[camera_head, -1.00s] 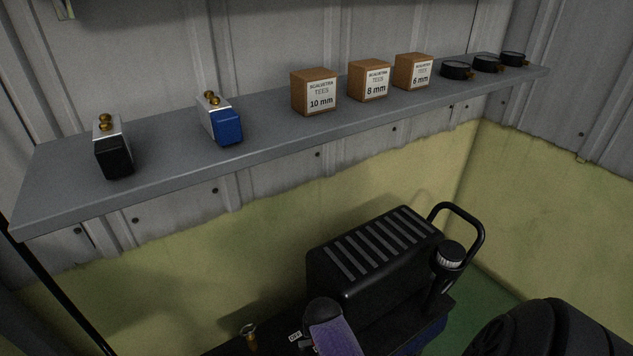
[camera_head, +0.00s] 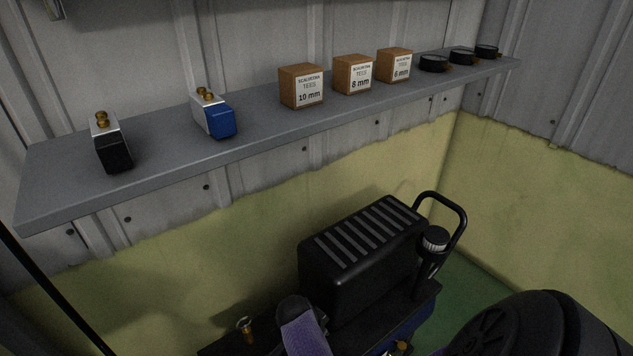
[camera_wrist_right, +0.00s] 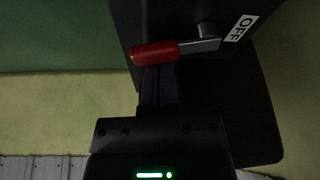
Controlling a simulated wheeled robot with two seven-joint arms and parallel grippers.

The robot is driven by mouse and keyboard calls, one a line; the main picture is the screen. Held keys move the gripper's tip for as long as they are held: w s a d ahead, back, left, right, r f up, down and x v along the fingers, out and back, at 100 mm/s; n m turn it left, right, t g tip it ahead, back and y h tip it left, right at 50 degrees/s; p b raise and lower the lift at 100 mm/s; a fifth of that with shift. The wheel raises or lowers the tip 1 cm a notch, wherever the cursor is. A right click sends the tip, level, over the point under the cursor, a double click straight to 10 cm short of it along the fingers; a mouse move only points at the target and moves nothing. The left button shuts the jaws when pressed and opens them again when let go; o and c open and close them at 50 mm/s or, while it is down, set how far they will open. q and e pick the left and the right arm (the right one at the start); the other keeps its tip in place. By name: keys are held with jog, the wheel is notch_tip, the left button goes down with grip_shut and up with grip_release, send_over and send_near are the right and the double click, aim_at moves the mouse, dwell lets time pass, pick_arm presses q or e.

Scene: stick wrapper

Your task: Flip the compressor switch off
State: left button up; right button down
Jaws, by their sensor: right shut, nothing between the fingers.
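The compressor (camera_head: 360,245) is black with a ribbed top and stands below the shelf in the head view. Its switch shows in the right wrist view as a lever with a red handle (camera_wrist_right: 155,53), pointing left from its pivot. A white OFF label (camera_wrist_right: 240,28) is to the right of the pivot. My right gripper (camera_wrist_right: 160,72) is shut and empty, its dark purple fingers right at the red handle and apparently touching it. In the head view a purple part with a dark end (camera_head: 300,325) looks like this gripper; the switch is hidden there. My left gripper is out of view.
A brass fitting (camera_head: 246,328) stands left of the purple part.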

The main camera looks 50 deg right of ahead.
jog(key=shift+w, duration=0.15)
jog(key=shift+w+b, duration=0.4)
jog(key=shift+w+a, duration=0.1)
jog(key=shift+w, duration=0.15)
